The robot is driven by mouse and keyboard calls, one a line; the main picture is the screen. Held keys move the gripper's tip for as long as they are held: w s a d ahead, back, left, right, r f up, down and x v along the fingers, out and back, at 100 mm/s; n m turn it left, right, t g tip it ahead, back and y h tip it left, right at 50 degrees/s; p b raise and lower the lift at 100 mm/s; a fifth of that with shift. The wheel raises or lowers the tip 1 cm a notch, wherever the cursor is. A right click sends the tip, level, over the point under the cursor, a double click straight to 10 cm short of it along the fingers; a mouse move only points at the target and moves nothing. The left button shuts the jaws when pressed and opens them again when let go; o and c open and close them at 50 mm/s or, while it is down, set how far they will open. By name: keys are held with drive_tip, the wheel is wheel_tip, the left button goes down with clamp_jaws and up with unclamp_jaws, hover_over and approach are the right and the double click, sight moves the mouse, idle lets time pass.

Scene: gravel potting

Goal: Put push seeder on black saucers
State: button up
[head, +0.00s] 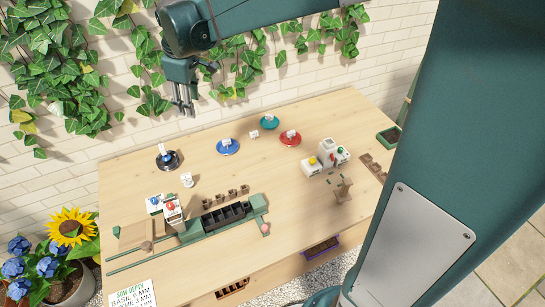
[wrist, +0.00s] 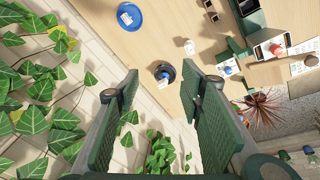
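A single black saucer (head: 174,166) lies at the left of the wooden table. A small upright item with white and blue parts (head: 164,152) stands on it, too small to identify for certain. The wrist view shows the black saucer (wrist: 172,76) between my fingertips in the picture. I cannot tell for certain which thing is the push seeder. A small white object (head: 187,180) stands in front of the saucer. My gripper (head: 183,106) hangs high above the table's back edge, clear of everything. In the wrist view its fingers (wrist: 160,80) are wide apart and empty.
Blue (head: 228,148), red (head: 290,139) and teal (head: 269,122) saucers lie further right. A black tray (head: 226,215) and white devices with red (head: 172,211) and blue buttons stand in front. More white devices (head: 325,158) stand right. Ivy covers the wall behind.

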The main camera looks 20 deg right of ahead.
drive_tip(key=s+d+m+t, duration=0.1)
drive_tip(key=s+d+m, duration=0.2)
drive_tip(key=s, duration=0.7)
drive_tip(key=s+d+f+m+t, duration=0.1)
drive_tip(key=s+d+m, duration=0.3)
drive_tip(key=s, duration=0.7)
drive_tip(key=s+d+m+t, duration=0.2)
drive_tip(key=s+d+m, duration=0.1)
drive_tip(key=s+d, duration=0.4)
drive_tip(key=s, duration=0.3)
drive_tip(key=shift+s+f+m+h, duration=0.15)
drive_tip(key=shift+s+m+h, duration=0.15)
drive_tip(key=shift+s+m, duration=0.1)
